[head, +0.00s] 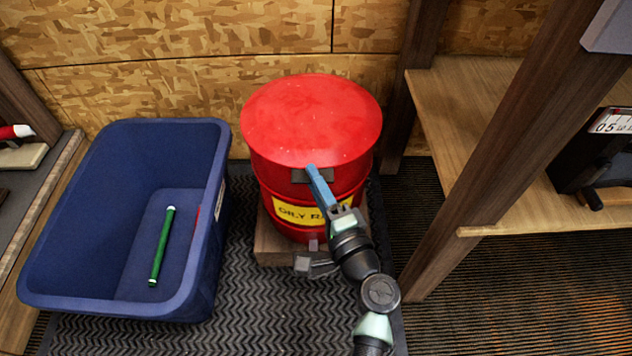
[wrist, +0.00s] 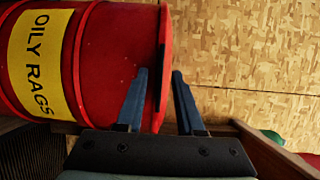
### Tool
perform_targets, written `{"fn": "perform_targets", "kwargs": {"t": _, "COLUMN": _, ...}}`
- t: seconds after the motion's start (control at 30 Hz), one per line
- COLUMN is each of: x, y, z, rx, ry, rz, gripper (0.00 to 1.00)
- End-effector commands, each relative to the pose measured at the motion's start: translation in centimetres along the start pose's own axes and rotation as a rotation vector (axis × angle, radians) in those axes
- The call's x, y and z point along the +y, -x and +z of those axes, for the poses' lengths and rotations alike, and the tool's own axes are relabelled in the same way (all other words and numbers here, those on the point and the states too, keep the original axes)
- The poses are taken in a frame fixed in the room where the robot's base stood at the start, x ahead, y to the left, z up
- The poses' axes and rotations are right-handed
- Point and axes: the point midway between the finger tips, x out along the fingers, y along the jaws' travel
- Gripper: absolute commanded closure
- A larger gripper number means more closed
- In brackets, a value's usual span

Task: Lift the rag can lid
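The red rag can (head: 275,185) stands upright on a low wooden base, with a yellow "OILY RAGS" label that reads clearly in the wrist view (wrist: 40,62). Its round red lid (head: 310,115) lies flat and closed on top. A dark tab (head: 300,176) juts from the lid's front edge, partly hidden by my gripper (head: 311,170). In the wrist view the can appears on its side, and my blue fingers (wrist: 160,74) are apart, one on each side of the dark tab at the lid's edge. Whether either finger touches the tab cannot be told.
A blue bin (head: 60,300) holding a green cylinder (head: 162,246) stands left of the can. A wooden shelf (head: 480,100) with an upright post (head: 500,150) stands at the right, carrying a black device with a scale face (head: 610,122). A chipboard wall (head: 180,85) is close behind.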

Motion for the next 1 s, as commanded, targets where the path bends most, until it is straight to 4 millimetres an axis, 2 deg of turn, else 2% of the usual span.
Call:
{"fn": "perform_targets", "kwargs": {"t": 0.03, "x": 0.01, "y": 0.02, "z": 0.01, "rx": 0.0, "ry": 0.0, "rz": 0.0, "gripper": 0.73}}
{"fn": "perform_targets", "kwargs": {"t": 0.17, "x": 0.01, "y": 0.03, "z": 0.0, "rx": 0.0, "ry": 0.0, "rz": 0.0, "gripper": 0.97}}
{"fn": "perform_targets", "kwargs": {"t": 0.2, "x": 0.01, "y": 0.03, "z": 0.01, "rx": 0.0, "ry": 0.0, "rz": 0.0, "gripper": 1.0}}
{"fn": "perform_targets", "kwargs": {"t": 1.0, "x": 0.04, "y": 0.07, "z": -0.01, "rx": 0.0, "ry": 0.0, "rz": 0.0, "gripper": 1.0}}
